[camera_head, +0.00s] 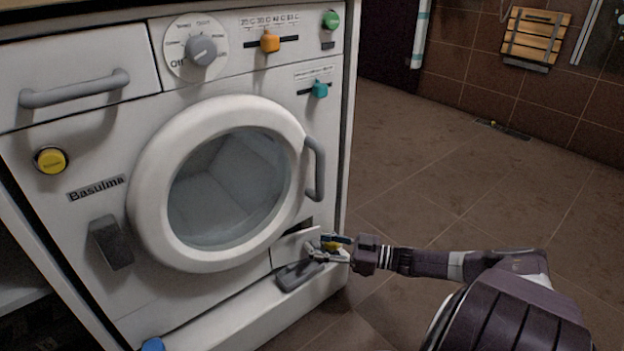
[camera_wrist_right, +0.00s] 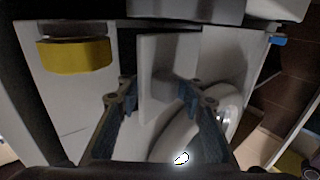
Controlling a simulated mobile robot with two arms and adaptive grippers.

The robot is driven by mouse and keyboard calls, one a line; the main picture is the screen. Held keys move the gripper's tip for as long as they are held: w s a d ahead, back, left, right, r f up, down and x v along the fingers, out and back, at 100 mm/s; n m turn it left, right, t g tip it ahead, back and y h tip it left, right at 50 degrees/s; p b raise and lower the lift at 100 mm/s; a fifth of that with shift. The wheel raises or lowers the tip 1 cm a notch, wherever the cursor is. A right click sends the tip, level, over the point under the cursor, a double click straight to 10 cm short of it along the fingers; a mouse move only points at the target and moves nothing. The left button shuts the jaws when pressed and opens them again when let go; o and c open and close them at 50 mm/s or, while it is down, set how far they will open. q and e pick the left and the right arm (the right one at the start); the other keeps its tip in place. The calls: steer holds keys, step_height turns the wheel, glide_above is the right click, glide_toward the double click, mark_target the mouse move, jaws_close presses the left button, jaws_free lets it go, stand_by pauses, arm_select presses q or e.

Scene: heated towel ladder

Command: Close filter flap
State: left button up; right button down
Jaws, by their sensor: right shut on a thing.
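The white washing machine (camera_head: 110,215) fills the left of the head view. Its small filter flap (camera_head: 292,246) is at the lower right of the front, below the round door. The flap stands partly open, with a dark gap above it. A grey handle (camera_head: 298,274) is at the flap's lower edge. My right gripper (camera_head: 326,248) is at the flap's right side and shut on it. In the right wrist view, a white panel (camera_wrist_right: 155,60), seemingly the flap, stands between the fingers (camera_wrist_right: 163,100). My left gripper is out of view.
The round door (camera_head: 150,205) is shut, with its grey handle (camera_head: 318,168) above the flap. A yellow cylinder (camera_wrist_right: 75,55) shows in the right wrist view. Open tiled floor (camera_head: 420,170) lies right of the machine. A wooden folding seat (camera_head: 536,38) hangs on the far wall.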

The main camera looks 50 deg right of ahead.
steer(key=shift+d+r, duration=0.1)
steer(key=shift+d, duration=0.4)
steer(key=c, duration=1.8)
jaws_free()
steer(key=shift+o, duration=0.4)
steer(key=shift+s, duration=0.15)
steer(key=shift+a, duration=0.1)
steer(key=v, duration=1.2)
